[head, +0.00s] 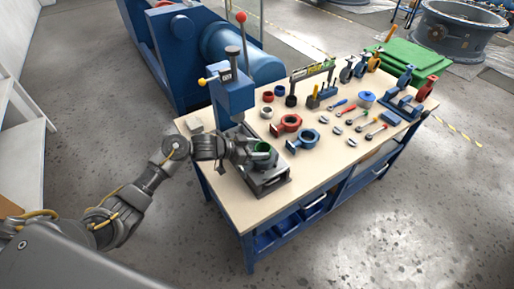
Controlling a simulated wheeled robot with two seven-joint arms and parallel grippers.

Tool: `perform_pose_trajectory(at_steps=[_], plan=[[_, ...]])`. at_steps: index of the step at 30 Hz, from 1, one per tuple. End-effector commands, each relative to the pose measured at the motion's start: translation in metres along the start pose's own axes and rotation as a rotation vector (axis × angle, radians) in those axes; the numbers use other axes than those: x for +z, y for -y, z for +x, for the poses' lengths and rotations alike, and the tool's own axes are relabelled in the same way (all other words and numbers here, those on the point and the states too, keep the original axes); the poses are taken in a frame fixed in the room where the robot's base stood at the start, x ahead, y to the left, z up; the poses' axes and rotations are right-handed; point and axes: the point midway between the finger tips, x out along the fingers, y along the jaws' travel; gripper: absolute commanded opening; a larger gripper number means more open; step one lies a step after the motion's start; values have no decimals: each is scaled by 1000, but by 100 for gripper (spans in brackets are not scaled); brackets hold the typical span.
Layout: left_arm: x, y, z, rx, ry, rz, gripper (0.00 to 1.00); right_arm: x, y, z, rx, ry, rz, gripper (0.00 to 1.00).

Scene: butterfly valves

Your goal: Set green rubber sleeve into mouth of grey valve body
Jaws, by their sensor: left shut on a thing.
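The green rubber sleeve (262,148) is at the tip of my left gripper (252,150), which is shut on it. The sleeve is above or at the grey valve body (262,166), in a dark fixture on the near left part of the workbench. I cannot tell whether the sleeve touches the mouth or sits in it; the gripper and small scale hide the contact. My left arm comes in from the left. My right gripper does not show.
The blue press (233,95) stands close behind the fixture. Red and blue valve rings (301,139) lie to the right on the workbench (330,170). Several hand tools and small discs lie farther right, with assembled valves at the back. The near right benchtop is clear.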

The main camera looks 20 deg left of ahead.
Motion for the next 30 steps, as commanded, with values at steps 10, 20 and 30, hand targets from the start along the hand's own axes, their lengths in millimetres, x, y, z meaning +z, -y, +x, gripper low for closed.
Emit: perform_pose_trajectory(at_steps=[10, 20, 30], plan=[[4, 0, 2, 0, 0, -1, 32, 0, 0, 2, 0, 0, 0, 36], [8, 0, 4, 1, 1, 0, 32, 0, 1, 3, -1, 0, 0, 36], [9, -1, 4, 2, 3, -1, 67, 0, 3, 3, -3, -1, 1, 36]])
